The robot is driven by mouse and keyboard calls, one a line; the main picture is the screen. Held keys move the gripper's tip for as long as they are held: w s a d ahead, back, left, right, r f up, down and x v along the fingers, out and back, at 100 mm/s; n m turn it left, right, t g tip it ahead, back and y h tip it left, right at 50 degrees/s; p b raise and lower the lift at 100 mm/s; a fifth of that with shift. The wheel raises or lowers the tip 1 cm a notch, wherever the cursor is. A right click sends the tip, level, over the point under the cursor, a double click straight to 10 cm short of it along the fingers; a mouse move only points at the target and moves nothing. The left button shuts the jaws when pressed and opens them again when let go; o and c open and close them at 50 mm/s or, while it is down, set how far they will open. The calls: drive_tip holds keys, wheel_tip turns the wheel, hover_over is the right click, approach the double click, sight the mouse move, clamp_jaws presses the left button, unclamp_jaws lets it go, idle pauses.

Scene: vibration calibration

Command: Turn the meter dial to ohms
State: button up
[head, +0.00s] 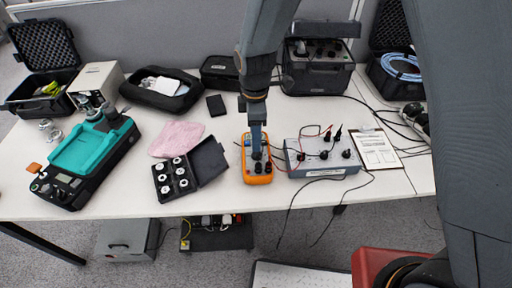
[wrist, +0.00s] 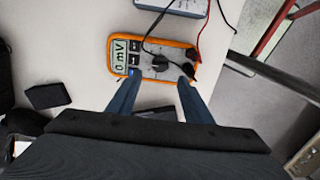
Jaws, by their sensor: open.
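The orange multimeter (head: 257,179) lies face up near the front of the white table in the head view. In the wrist view the multimeter (wrist: 113,62) shows a display reading "0 mV" and a black round dial (wrist: 160,63) in the middle of its grey face. My gripper (head: 256,152) points down over the meter. In the wrist view my gripper (wrist: 159,78) is open, its two blue fingertips apart, one on either side of the dial and nearer the meter's lower edge. I cannot tell their height above the face. The dial's pointer setting is too small to read.
A grey box with knobs (head: 322,158) stands right of the meter, with red and black leads running nearby. An open case of weights (head: 190,170) lies to the left, beside a pink cloth (head: 177,138). A clipboard (head: 376,150) is at the right.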

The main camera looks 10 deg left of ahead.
sight(257, 154)
drive_tip(key=shift+d+f+p, duration=0.1)
drive_tip(key=shift+f+p, duration=0.75)
drive_tip(key=shift+f, duration=2.7)
drive_tip(key=c, duration=1.1)
